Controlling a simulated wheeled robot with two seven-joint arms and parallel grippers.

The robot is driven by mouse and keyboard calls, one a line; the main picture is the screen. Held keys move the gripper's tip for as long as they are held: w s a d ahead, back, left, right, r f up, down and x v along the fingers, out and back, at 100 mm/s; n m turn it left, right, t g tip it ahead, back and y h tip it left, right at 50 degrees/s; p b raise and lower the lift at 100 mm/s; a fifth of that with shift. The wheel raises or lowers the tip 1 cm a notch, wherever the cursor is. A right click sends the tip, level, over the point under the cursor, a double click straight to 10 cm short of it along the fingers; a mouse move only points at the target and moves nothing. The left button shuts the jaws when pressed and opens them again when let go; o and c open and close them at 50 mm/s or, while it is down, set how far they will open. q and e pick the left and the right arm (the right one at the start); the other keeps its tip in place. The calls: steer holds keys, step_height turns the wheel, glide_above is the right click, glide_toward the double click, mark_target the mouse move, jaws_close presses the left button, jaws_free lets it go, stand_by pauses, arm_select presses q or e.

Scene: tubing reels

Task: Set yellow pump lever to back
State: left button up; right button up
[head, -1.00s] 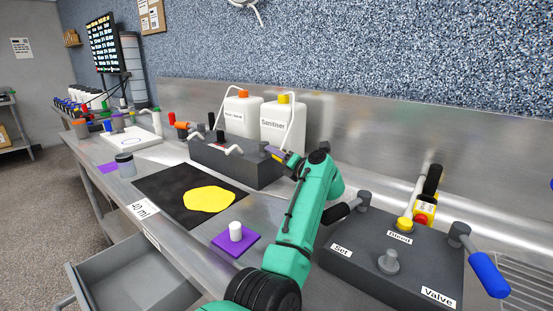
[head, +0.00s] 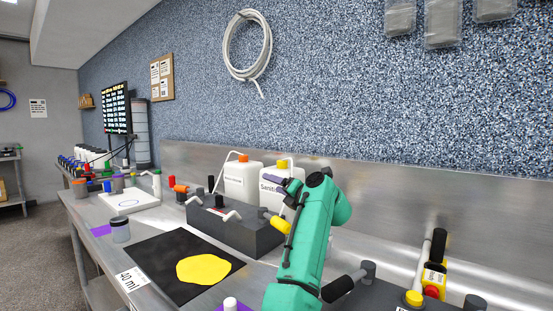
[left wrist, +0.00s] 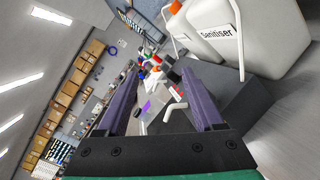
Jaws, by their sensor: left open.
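A grey pump block (head: 235,232) stands on the steel bench in the head view, with white spouts on top. A yellow lever (head: 273,222) shows at its right end, with its far end partly behind my left arm. My left gripper (head: 280,183) has purple fingers and is above the lever, apart from it, in front of the Sanitiser jug. In the left wrist view the gripper (left wrist: 160,82) is open, with nothing held between its fingers. The yellow lever cannot be made out there. My right gripper is not in view.
A white jug with an orange cap (head: 242,180) and the Sanitiser jug (head: 268,200) stand behind the block. A black mat (head: 160,257) with a yellow patch (head: 203,269) lies in front. A black-handled lever (head: 340,288) is right of my arm.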

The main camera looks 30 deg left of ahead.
arm_select(q)
step_height(320, 180, up, 9)
steer(key=p, duration=0.4)
steer(key=shift+f, duration=0.1)
